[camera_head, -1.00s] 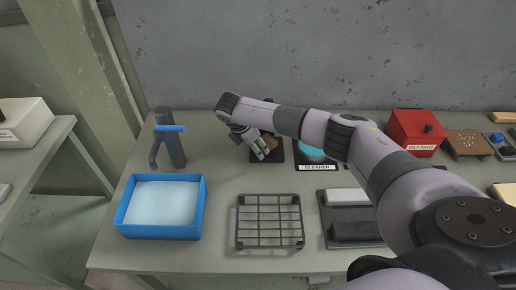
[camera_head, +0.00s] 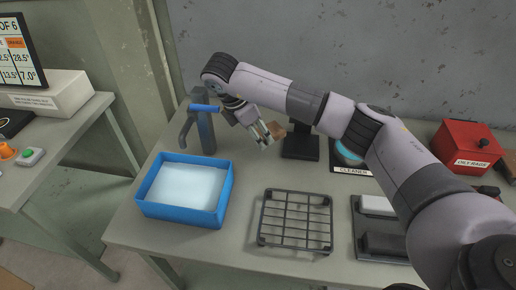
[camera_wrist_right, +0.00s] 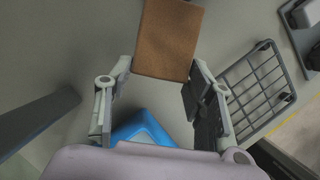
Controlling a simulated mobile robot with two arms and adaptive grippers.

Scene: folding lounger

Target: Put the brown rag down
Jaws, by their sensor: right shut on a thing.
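The brown rag (camera_wrist_right: 168,38) is a flat brown rectangle between the fingertips of my right gripper (camera_wrist_right: 160,75) in the right wrist view. In the head view my right gripper (camera_head: 266,134) is shut on it, above the bench between the blue basin and the black stand. Only a small brown part of the rag (camera_head: 297,130) shows there, beyond the fingers. My left gripper is not in view.
A blue basin of pale liquid (camera_head: 150,208) stands left, with a grey tap (camera_head: 205,133) behind it. A wire rack (camera_head: 296,248) is at front centre. A black stand (camera_head: 300,148), a cleaner dish (camera_head: 350,171) and a red oily-rags box (camera_head: 468,143) stand further right.

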